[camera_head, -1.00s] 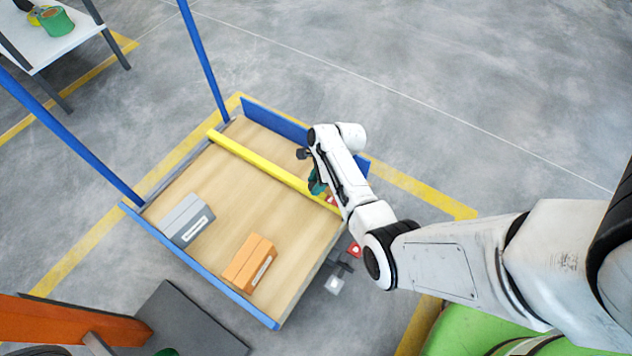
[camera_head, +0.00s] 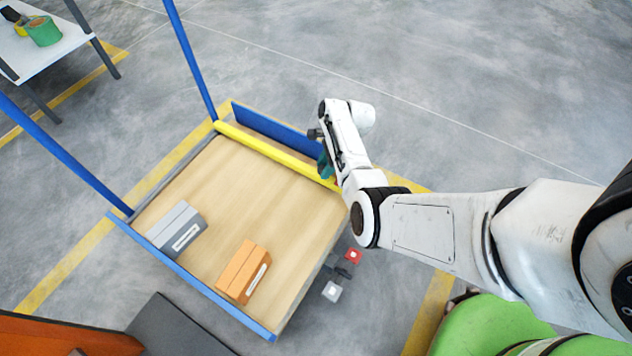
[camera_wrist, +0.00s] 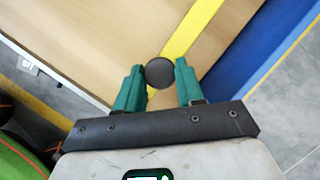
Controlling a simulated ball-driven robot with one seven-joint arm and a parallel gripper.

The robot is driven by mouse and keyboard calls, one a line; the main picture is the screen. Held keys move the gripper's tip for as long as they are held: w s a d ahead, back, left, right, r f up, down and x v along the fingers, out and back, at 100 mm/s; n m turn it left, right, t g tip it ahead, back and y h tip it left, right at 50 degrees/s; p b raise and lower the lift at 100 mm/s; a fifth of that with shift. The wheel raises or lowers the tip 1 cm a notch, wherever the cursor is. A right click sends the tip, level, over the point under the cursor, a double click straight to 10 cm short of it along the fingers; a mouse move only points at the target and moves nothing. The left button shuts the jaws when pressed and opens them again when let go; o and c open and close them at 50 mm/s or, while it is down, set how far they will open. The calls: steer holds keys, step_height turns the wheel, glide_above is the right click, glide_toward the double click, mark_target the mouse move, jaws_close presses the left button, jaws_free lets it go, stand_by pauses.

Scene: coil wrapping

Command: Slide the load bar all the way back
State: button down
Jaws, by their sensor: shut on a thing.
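The yellow load bar (camera_head: 270,151) lies across the wooden cart deck (camera_head: 240,200), close to and alongside the blue rail (camera_head: 277,130) at the far edge. My gripper (camera_head: 325,160) is at the bar's right end, mostly hidden behind my wrist in the head view. In the wrist view, the green fingers of my gripper (camera_wrist: 159,78) are shut on a round dark knob (camera_wrist: 159,72) at the end of the bar (camera_wrist: 190,30). The blue rail (camera_wrist: 255,55) runs beside the bar there, with a narrow strip between them.
A grey box (camera_head: 176,228) and an orange box (camera_head: 243,271) stand on the near part of the deck. Blue posts (camera_head: 190,60) rise at the cart's left side. A red button (camera_head: 352,256) shows off its right corner. The deck between bar and boxes is clear.

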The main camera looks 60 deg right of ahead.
steer(key=shift+d, duration=0.6)
steer(key=c, duration=0.7)
jaws_free()
steer(key=shift+d, duration=0.15)
steer(key=p+v, duration=0.5)
steer(key=v, duration=0.5)
steer(key=shift+r, duration=0.35)
steer(key=shift+s+d, duration=0.1)
